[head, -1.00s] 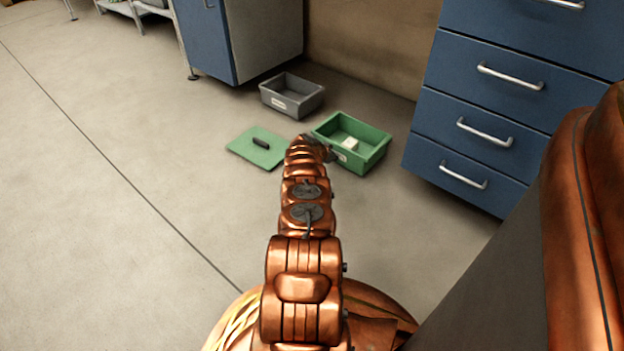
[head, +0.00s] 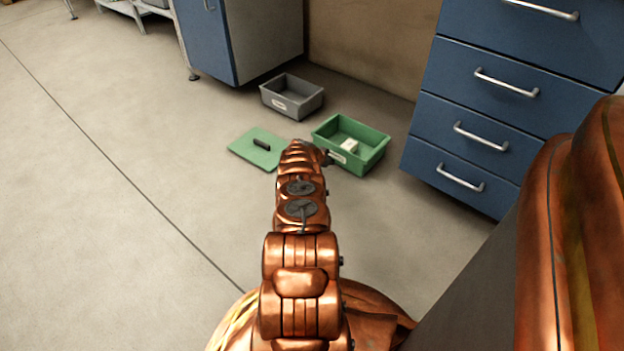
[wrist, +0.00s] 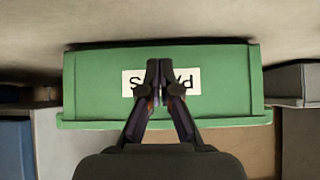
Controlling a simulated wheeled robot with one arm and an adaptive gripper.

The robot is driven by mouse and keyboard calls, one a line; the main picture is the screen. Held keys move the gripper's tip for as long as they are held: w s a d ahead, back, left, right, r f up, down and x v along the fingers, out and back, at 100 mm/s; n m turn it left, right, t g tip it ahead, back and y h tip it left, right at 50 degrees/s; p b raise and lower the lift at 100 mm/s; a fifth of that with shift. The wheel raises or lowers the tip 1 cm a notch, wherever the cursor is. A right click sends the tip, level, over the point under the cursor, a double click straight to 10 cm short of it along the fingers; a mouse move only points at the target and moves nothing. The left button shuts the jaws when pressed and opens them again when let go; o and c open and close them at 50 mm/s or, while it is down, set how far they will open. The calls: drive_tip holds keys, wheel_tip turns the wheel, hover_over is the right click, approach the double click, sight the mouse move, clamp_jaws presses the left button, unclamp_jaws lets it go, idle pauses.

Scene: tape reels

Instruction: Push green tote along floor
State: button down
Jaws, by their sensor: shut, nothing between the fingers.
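The green tote (head: 372,155) stands upright and open on the floor, with a small white item (head: 349,146) inside. In the wrist view the tote's labelled wall (wrist: 215,88) fills the middle and appears upside down. My gripper (wrist: 160,66) is shut and empty in front of the white label (wrist: 130,78), covering its middle. Whether the fingertips touch the wall I cannot tell. In the head view my gripper (head: 328,158) is at the tote's near left side, mostly hidden by my arm.
A blue drawer cabinet (head: 470,130) is close on the right. A blue cabinet (head: 208,40) stands at the back. Floor at left is clear.

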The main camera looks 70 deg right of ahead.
drive_tip(key=shift+w+a+r+p, duration=0.2)
drive_tip(key=shift+a+p, duration=0.25)
drive_tip(key=shift+p, duration=0.3)
drive_tip(key=shift+w+a+p, duration=0.1)
drive_tip(key=shift+a+p, duration=0.8)
drive_tip(key=shift+p, duration=0.1)
drive_tip(key=shift+w+a+p, duration=0.25)
drive_tip(key=shift+a+p, duration=0.35)
drive_tip(key=shift+a, duration=0.05)
drive_tip(key=shift+w+a+f+p, duration=0.15)
drive_tip(key=shift+a+p, duration=0.15)
drive_tip(key=shift+a, duration=0.15)
drive_tip(key=p+v, duration=0.7)
drive_tip(key=p, duration=0.2)
drive_tip(key=shift+r, duration=0.45)
